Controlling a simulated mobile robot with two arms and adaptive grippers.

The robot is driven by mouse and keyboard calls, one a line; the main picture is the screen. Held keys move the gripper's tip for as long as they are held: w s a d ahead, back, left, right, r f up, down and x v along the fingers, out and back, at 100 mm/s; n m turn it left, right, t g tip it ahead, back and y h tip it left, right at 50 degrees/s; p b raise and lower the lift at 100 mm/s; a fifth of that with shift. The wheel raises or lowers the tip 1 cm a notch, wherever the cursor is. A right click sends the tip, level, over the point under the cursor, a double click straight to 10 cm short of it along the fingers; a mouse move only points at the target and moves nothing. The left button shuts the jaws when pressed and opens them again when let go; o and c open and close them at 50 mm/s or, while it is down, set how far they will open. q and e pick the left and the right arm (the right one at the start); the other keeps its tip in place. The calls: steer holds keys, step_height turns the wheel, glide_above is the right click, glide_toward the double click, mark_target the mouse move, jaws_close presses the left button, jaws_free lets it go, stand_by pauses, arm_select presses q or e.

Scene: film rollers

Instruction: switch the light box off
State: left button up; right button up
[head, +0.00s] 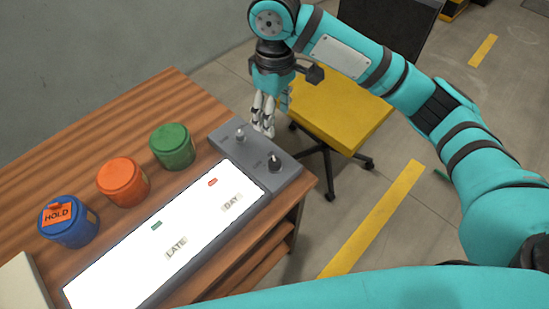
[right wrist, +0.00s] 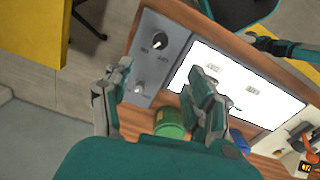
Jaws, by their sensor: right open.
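The light box (head: 150,246) lies on the wooden table, and its panel glows white. Its grey control end (head: 285,178) carries a small metal toggle switch (head: 240,136) and a black knob (head: 275,162). The right wrist view also shows the toggle (right wrist: 138,88) and the knob (right wrist: 160,40). My right gripper (head: 264,118) is open and empty, just beyond the control end on the toggle's side. In the right wrist view its fingers (right wrist: 158,98) stand apart, with the toggle seen between them. My left gripper (right wrist: 262,42) seems to show there at the right; its jaws are unclear.
Green (head: 172,147), orange (head: 123,181) and blue (head: 68,222) canisters stand behind the light box; the blue one bears a HOLD tag. Small DAY (head: 231,203) and LATE (head: 176,248) labels lie on the panel. A yellow chair (head: 325,110) stands beyond the table's end.

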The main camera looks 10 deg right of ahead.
mark_target(274, 161)
step_height(274, 161, down, 17)
stand_by(0.4)
steer(key=c, duration=1.1)
steer(key=shift+r+n+p, duration=0.2)
steer(key=shift+n+p, duration=0.4)
steer(key=shift+p, duration=0.45)
steer(key=shift+c, duration=0.2)
steer(key=n+p, duration=0.5)
steer(key=n, duration=0.1)
steer(key=shift+n+p, duration=0.4)
steer(key=shift+f+n+p, duration=0.15)
steer(key=shift+n+p, duration=0.65)
steer(key=shift+n, duration=1.1)
